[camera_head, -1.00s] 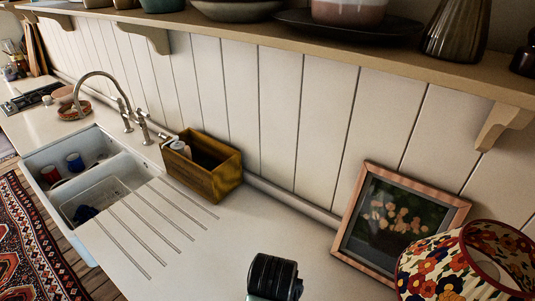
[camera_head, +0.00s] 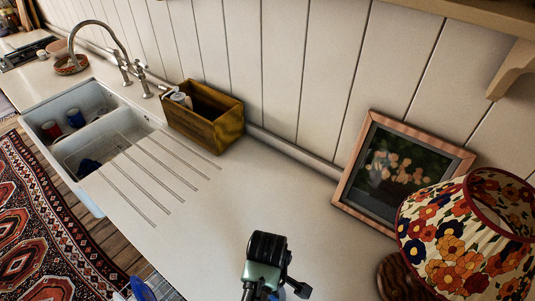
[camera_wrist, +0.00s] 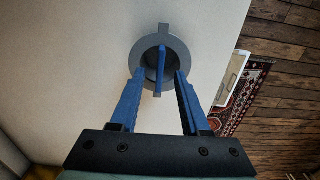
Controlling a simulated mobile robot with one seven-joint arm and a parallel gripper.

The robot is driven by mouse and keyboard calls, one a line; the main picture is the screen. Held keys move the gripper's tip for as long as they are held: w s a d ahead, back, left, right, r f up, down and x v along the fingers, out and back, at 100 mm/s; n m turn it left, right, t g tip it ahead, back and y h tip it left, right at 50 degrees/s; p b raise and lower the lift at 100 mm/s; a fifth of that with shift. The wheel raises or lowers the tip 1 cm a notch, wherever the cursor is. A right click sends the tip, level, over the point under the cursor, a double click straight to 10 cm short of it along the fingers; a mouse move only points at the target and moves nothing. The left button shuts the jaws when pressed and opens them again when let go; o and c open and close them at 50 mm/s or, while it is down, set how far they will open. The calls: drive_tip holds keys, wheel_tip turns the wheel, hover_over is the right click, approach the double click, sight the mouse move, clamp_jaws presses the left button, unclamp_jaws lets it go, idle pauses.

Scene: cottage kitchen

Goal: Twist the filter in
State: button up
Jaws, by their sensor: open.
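In the wrist view a grey ring (camera_wrist: 178,48) with small tabs at its edge sits against a pale surface. An upright blue bar (camera_wrist: 161,62) stands across its dark centre. I cannot tell which part is the filter and which is its seat. My gripper (camera_wrist: 158,75) has its two blue fingers apart, one on each side of the bar, with their tips over the ring's lower part. The gap to the bar looks visible on both sides. In the head view my arm shows at the bottom centre, and the ring is not visible there.
A wooden box (camera_head: 224,132) with a bottle, a double sink (camera_head: 62,152) and a tap stand at the left. A framed picture (camera_head: 360,152) and a flowered lamp (camera_head: 455,235) stand at the right. The worktop (camera_head: 290,205) between is clear. A blue round part (camera_head: 142,289) shows at the lower edge.

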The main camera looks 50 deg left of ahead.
drive_tip(key=shift+f, duration=0.75)
drive_tip(key=shift+c, duration=0.2)
clamp_jaws()
idle(0.7)
